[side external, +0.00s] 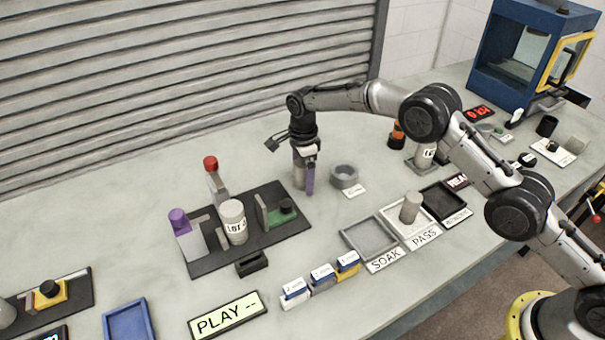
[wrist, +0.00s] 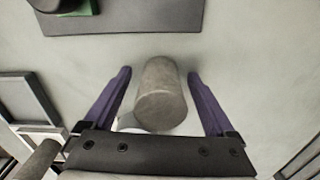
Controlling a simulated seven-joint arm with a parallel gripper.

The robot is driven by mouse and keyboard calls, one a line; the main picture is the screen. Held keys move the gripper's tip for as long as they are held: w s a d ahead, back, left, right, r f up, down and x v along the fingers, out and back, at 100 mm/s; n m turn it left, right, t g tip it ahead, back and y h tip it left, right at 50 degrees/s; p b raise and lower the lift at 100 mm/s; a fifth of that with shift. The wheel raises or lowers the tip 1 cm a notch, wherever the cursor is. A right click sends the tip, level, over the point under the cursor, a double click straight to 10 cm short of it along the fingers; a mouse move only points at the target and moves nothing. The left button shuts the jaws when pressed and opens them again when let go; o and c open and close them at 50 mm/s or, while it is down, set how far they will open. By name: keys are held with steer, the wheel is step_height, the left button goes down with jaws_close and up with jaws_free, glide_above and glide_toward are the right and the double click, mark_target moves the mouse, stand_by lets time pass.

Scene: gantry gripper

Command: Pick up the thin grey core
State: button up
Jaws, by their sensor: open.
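A grey cylindrical core (wrist: 160,95) stands on the bench between the two purple fingers of my gripper (wrist: 159,75) in the wrist view. A gap shows on each side of it, so the jaws are open around it and apart from it. In the side external view this core (side external: 298,172) is partly hidden behind my gripper (side external: 305,182), which points down with its fingertips low near the bench. Another grey core (side external: 411,206) stands in the tray labelled PASS (side external: 393,222). It looks slimmer, but I cannot tell for sure which is the thin one.
A grey ring-shaped holder (side external: 344,176) stands just right of my gripper. A dark fixture plate (side external: 205,262) with a white LOT cylinder (side external: 232,222) and clamps lies to the left. The SOAK tray (side external: 360,247) and a black tray (side external: 436,190) flank the PASS tray.

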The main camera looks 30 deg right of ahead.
steer(key=shift+c, duration=0.2)
jaws_close()
steer(key=shift+r, duration=0.1)
steer(key=shift+r, duration=0.15)
